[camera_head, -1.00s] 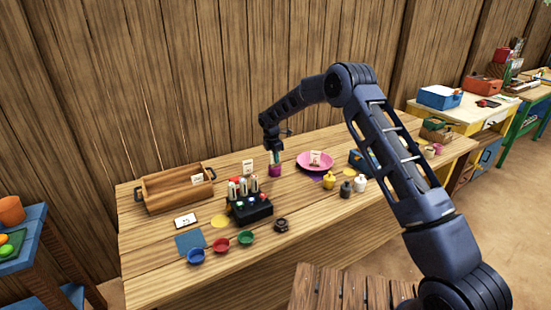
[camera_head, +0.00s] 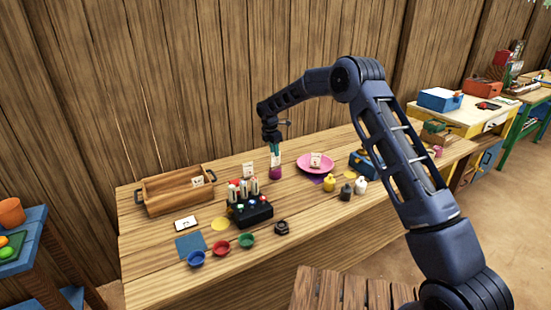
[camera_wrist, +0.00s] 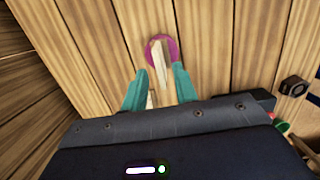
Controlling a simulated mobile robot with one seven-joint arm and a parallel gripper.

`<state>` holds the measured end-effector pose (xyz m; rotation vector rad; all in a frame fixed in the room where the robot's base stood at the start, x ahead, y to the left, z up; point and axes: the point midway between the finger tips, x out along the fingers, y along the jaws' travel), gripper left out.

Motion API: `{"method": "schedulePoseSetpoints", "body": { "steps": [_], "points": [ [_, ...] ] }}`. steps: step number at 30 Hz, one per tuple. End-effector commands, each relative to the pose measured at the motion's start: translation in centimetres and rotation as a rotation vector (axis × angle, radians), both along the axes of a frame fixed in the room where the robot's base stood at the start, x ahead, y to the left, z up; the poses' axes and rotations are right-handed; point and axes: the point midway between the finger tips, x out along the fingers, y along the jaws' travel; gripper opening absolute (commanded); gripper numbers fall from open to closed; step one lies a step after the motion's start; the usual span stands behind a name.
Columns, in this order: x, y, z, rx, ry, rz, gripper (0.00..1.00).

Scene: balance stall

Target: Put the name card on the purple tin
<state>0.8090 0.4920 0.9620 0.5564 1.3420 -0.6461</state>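The purple tin (camera_head: 276,173) stands on the wooden table, and its round rim shows in the wrist view (camera_wrist: 153,42). A pale name card (camera_head: 276,160) stands upright at the top of the tin. In the wrist view the card (camera_wrist: 160,62) appears nearly edge-on over the tin. My gripper (camera_head: 275,148) is just above the tin, pointing down. Its teal fingers (camera_wrist: 160,72) are spread apart on either side of the card, with a gap visible on the left side. I cannot tell whether the right finger touches the card.
A pink plate (camera_head: 304,168) with a card is right of the tin. A black rack (camera_head: 252,212) with several markers is in front left. A wooden tray (camera_head: 160,203) stands at the left back. Yellow, dark and white bottles (camera_head: 360,186) stand to the right.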

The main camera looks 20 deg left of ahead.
Motion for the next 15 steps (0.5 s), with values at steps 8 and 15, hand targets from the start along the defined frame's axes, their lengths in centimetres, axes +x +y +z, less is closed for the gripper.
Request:
{"method": "schedulePoseSetpoints", "body": {
  "steps": [8,15],
  "points": [
    [-0.4,0.5,4.6,0.001,-0.001,0.0,0.29],
    [-0.7,0.6,5.9,-0.001,0.001,0.001,0.29]
  ]
}}
